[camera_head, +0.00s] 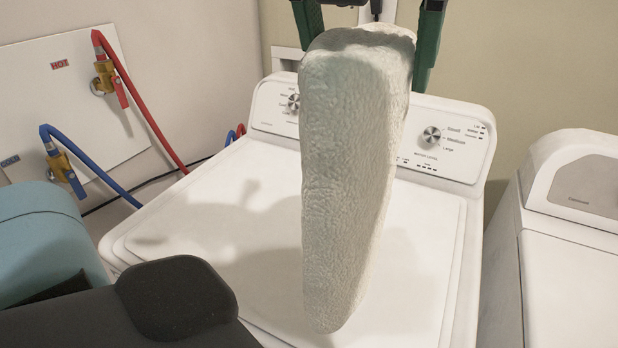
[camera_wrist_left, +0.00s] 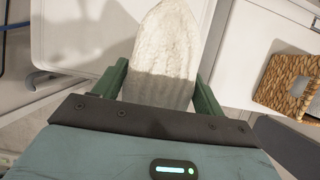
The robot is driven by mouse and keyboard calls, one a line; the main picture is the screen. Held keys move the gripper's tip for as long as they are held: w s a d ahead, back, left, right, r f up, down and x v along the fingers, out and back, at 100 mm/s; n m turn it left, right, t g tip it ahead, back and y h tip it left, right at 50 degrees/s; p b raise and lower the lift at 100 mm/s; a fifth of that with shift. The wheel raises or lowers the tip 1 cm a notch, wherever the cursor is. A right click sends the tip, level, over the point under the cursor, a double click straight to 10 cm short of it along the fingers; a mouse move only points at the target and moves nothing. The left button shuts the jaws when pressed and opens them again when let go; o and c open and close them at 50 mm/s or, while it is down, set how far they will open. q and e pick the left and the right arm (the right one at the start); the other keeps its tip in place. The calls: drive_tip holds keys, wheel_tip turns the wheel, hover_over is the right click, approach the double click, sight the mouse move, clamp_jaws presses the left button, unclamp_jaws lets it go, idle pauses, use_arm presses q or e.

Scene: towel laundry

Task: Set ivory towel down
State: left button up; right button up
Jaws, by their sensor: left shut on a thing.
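The ivory towel (camera_head: 345,180) is a long, thick, rough-textured roll, hanging nearly upright in front of the washer (camera_head: 230,225) in the head view. My left gripper (camera_head: 366,58) is at its top end, with a green finger on each side, shut on it. In the left wrist view the towel (camera_wrist_left: 163,50) stretches away from between the green fingers (camera_wrist_left: 161,78). The towel's lower end overlaps the white lid in the picture; I cannot tell whether it touches. My right gripper is not in view.
The washer's control panel (camera_head: 455,140) stands behind the lid. A second white machine (camera_head: 570,270) is at the right. Red (camera_head: 140,100) and blue hoses (camera_head: 95,165) run from wall taps at the left. A wicker basket (camera_wrist_left: 285,85) shows in the wrist view. The visible lid is clear.

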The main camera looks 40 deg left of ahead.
use_arm(q)
drive_tip(key=shift+d+f, duration=0.35)
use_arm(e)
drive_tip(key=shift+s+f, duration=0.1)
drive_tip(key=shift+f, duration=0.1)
use_arm(q)
drive_tip(key=shift+a+r, duration=0.1)
drive_tip(key=shift+a, duration=0.05)
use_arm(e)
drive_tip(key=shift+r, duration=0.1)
